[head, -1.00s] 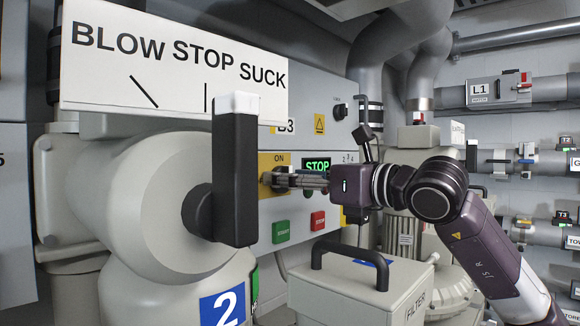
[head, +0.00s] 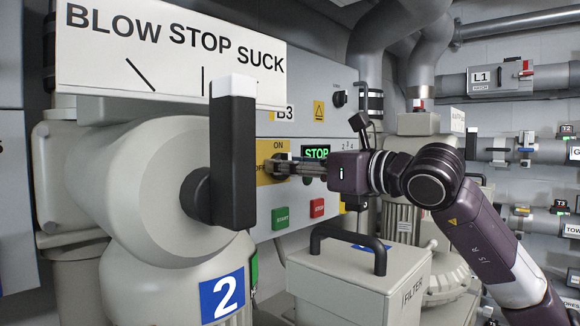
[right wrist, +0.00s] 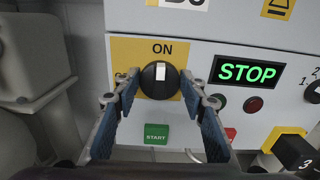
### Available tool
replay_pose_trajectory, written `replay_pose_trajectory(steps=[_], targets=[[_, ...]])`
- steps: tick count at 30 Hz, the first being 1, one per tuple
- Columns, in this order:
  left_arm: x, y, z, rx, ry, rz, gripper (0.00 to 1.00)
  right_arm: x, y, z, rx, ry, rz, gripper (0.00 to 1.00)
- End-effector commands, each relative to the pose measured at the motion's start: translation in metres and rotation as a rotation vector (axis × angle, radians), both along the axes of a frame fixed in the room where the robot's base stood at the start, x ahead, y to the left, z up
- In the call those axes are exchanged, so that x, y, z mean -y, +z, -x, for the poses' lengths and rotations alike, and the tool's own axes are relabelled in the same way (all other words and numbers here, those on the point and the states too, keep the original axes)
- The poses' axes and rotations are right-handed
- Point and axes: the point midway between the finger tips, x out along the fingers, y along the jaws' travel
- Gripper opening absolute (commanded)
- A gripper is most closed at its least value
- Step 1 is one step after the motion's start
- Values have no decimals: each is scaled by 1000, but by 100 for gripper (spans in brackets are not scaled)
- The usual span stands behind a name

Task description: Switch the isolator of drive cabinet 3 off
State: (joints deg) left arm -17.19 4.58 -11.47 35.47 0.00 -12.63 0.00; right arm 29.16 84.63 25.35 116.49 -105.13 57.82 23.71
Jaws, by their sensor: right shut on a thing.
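The cabinet marked B3 (head: 330,125) has a yellow plate with ON above and OFF at the left. Its isolator is a round black knob (right wrist: 158,80) with a white mark, which points up at ON in the right wrist view. My right gripper (head: 282,168) reaches it from the right in the head view. Its two fingers (right wrist: 159,98) are shut on the knob from both sides. The knob is partly hidden by the fingers in the head view. My left gripper is not in view.
Right of the isolator are a green STOP display (right wrist: 247,72), with a green START button (right wrist: 155,133) below the knob. A large black lever (head: 232,160) on blower 2 stands in front at the left. A FILTER box (head: 350,285) with a handle stands below my right arm.

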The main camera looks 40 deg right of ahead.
Motion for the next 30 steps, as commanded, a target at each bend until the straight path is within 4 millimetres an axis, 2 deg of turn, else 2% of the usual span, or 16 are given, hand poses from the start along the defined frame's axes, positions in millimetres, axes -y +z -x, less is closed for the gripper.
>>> replay_pose_trajectory(steps=[8,30], targets=[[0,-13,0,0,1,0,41,0,-1,1,16,-4,154,14],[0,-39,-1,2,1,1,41,-3,-2,1,74,-3,846,14]])
